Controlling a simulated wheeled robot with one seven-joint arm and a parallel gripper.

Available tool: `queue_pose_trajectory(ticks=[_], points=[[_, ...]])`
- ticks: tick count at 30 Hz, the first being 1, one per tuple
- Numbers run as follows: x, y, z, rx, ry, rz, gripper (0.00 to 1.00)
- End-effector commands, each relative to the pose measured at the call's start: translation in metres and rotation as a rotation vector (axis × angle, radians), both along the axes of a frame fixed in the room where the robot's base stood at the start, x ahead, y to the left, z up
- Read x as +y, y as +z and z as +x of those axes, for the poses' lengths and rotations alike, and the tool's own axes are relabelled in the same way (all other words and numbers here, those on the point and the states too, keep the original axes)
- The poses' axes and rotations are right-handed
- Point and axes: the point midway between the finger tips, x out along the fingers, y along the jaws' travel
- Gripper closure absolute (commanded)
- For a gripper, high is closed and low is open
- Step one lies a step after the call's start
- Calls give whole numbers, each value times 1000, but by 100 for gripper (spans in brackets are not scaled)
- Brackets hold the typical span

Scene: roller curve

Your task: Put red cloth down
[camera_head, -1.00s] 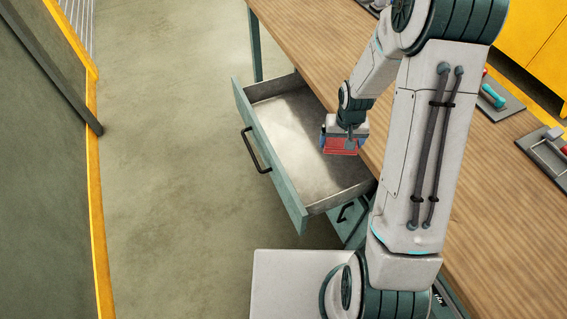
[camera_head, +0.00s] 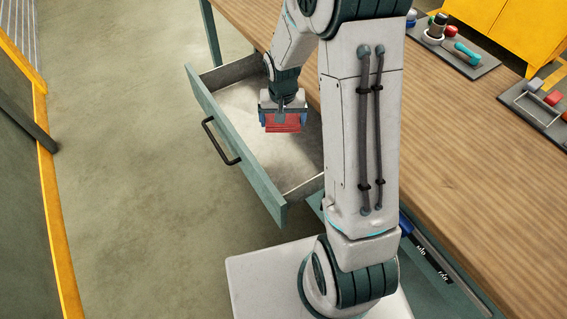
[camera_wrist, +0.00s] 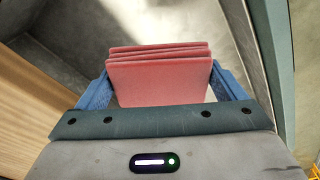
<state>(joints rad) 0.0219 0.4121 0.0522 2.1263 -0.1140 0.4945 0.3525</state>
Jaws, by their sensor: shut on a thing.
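The red cloth (camera_head: 283,124) is a folded, layered pad held in my gripper (camera_head: 283,118). In the wrist view the folded cloth (camera_wrist: 160,78) sits between the two blue fingers of my gripper (camera_wrist: 158,88), which are shut on it. The gripper and cloth are over the open drawer (camera_head: 232,140), within its outline in the head view. The drawer has a teal front with a black handle and a pale grey inside. I cannot tell whether the cloth touches the drawer floor.
The wooden workbench (camera_head: 440,130) lies to the right of the drawer. A dark tray with several tools (camera_head: 455,45) and a grey tray with red and white pieces (camera_head: 535,105) lie on it. The visible drawer floor (camera_head: 290,170) is bare.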

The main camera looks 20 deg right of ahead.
Motion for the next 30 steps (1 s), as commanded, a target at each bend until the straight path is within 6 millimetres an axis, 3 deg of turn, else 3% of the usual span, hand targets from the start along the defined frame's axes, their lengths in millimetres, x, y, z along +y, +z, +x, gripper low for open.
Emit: queue_pose_trajectory(ticks=[1, 9, 22, 30], points=[[0, -15, 1, -3, -20, 0, 34], [-1, -39, 1, -4, -141, 1, 34], [-1, -54, -2, -3, -239, 2, 34], [-1, -101, -3, 2, -241, 1, 34]])
